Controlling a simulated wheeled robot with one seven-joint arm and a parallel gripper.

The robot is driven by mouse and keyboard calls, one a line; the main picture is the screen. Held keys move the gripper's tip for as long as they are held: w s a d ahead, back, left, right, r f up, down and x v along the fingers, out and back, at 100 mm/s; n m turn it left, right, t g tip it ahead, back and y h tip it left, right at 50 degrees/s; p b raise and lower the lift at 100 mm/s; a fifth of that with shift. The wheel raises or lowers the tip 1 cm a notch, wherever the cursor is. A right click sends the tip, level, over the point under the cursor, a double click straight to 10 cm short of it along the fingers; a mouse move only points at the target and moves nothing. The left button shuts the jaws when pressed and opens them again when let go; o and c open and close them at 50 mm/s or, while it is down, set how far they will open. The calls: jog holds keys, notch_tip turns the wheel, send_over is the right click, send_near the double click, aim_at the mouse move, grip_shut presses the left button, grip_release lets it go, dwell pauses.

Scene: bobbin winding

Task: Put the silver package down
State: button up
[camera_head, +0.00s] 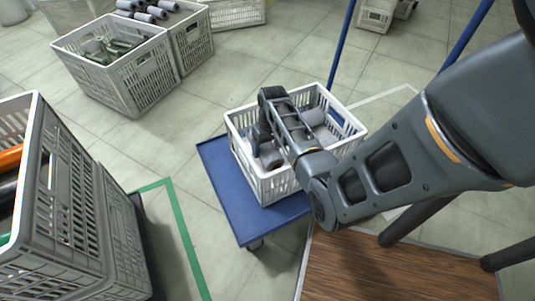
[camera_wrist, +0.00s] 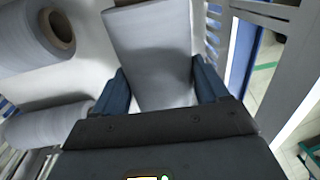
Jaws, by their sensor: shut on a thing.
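The silver package (camera_wrist: 155,50), a smooth grey roll, is between the two fingers of my gripper (camera_wrist: 160,76) in the wrist view. My gripper is shut on it. In the head view my gripper (camera_head: 260,138) reaches down inside a white slatted crate (camera_head: 278,187), near its left side. A grey roll (camera_head: 270,160) shows just below the gripper there. Whether the held package touches the crate floor cannot be told.
Other grey rolls (camera_wrist: 60,32) lie in the crate beside the held one; one is close to the left finger. The crate stands on a blue trolley (camera_head: 228,196) with blue posts. Grey crates (camera_head: 130,75) stand at upper left, and a wooden surface (camera_head: 360,270) is at lower right.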

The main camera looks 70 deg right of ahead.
aim_at(270, 143)
jog(key=shift+f+b, duration=0.45)
jog(key=shift+f, duration=1.15)
jog(key=shift+f, duration=0.15)
jog(key=o, duration=1.2)
jog(key=shift+o, duration=0.2)
jog(key=r+p, duration=0.1)
jog(key=r, duration=0.3)
jog(key=r+p, duration=0.1)
jog(key=r, duration=0.3)
jog(key=r+p, duration=0.1)
jog(key=r, duration=0.3)
jog(key=shift+s+d+r+p, duration=0.15)
jog(key=shift+s+d+p, duration=0.2)
jog(key=shift+s+d, duration=0.05)
